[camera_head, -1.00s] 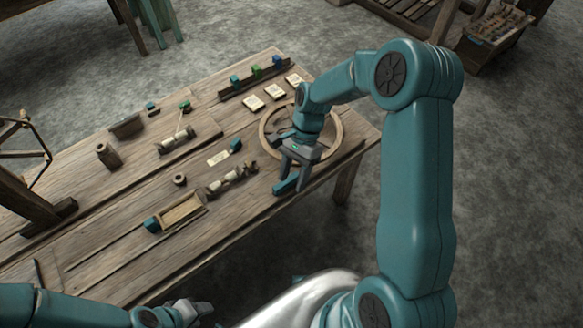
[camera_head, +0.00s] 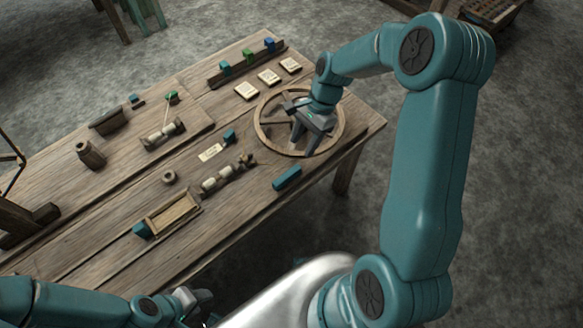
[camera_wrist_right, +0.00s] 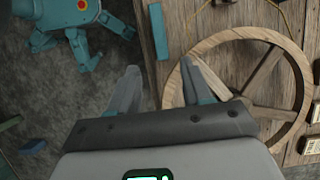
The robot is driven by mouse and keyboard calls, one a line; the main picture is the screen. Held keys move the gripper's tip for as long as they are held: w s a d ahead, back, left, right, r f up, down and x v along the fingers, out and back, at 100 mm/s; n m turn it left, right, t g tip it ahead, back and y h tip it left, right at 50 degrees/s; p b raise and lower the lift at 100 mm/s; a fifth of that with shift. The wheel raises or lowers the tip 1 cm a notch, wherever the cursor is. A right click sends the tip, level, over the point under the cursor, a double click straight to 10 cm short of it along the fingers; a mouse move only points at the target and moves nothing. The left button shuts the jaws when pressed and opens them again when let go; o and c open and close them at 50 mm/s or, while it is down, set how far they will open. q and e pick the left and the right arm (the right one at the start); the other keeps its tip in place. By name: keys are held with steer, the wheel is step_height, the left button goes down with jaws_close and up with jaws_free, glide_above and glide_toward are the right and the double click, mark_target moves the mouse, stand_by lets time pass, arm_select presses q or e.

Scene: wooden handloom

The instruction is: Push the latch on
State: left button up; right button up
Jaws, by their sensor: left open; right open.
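A teal bar (camera_head: 287,178) lies on the table near its front edge, in front of the wooden spoked wheel (camera_head: 335,143); I cannot tell for sure that it is the latch. It also shows in the right wrist view (camera_wrist_right: 159,31), beyond the fingers. My right gripper (camera_head: 304,145) is open and empty over the front part of the wheel, apart from the bar. In the right wrist view its fingers (camera_wrist_right: 160,85) are spread, with the wheel rim (camera_wrist_right: 240,36) at the right finger. My left gripper (camera_head: 195,303) is low at the front, open, off the table.
Bobbins (camera_head: 222,180), a wooden tray (camera_head: 172,213) and a small ring (camera_head: 169,177) lie left of the bar. Paper cards (camera_head: 269,76) and a rack with coloured blocks (camera_head: 247,62) are behind. The table's front edge is close to the bar.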

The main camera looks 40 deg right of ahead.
mark_target(291, 172)
steer(key=b+x, duration=0.1)
steer(key=x, duration=1)
jaws_close()
